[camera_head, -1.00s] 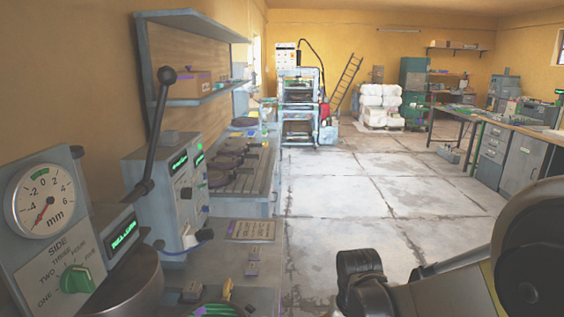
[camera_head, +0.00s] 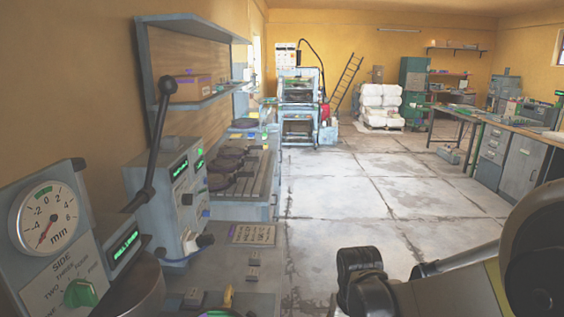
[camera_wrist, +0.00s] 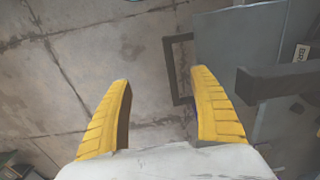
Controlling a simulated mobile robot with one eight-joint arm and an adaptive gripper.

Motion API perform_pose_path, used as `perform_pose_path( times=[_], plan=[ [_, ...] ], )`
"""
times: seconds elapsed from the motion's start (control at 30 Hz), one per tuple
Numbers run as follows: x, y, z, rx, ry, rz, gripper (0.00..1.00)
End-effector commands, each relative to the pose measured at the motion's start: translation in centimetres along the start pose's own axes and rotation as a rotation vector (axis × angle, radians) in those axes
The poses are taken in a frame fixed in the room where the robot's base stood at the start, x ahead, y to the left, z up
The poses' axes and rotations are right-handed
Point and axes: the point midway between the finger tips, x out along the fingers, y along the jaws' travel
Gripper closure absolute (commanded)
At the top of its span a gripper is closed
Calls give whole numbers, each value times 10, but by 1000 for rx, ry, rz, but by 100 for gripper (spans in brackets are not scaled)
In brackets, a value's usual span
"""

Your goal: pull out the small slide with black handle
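My gripper (camera_wrist: 161,76) is open and empty, its two yellow ribbed fingers spread wide in the wrist view. A dark, squared bracket-shaped handle (camera_wrist: 170,72) shows just beyond the right finger, beside the edge of a grey panel (camera_wrist: 225,45). It may be the slide's black handle; I cannot tell for sure. The right finger hides part of that area, and neither finger visibly grips the handle. In the head view I cannot make out the slide, and my fingers are not seen there.
A thick dark bar (camera_wrist: 278,80) juts in at the right of the wrist view. In the head view a dial gauge (camera_head: 46,218), a long black lever (camera_head: 158,135) and a grey control box (camera_head: 165,205) stand at left. The concrete floor (camera_head: 345,200) is open in the middle.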

Motion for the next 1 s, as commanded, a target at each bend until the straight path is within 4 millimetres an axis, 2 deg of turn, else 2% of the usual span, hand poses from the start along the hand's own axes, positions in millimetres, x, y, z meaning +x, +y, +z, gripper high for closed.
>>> perform_pose_path(
  times=[0.1, 0.8, 1.0],
  plan=[
    [-11, 0, 0, 0, 0, -1, 28],
    [-58, -1, 0, 0, 0, -2, 28],
    [-59, -1, 0, 0, 0, -2, 28]
  ],
)
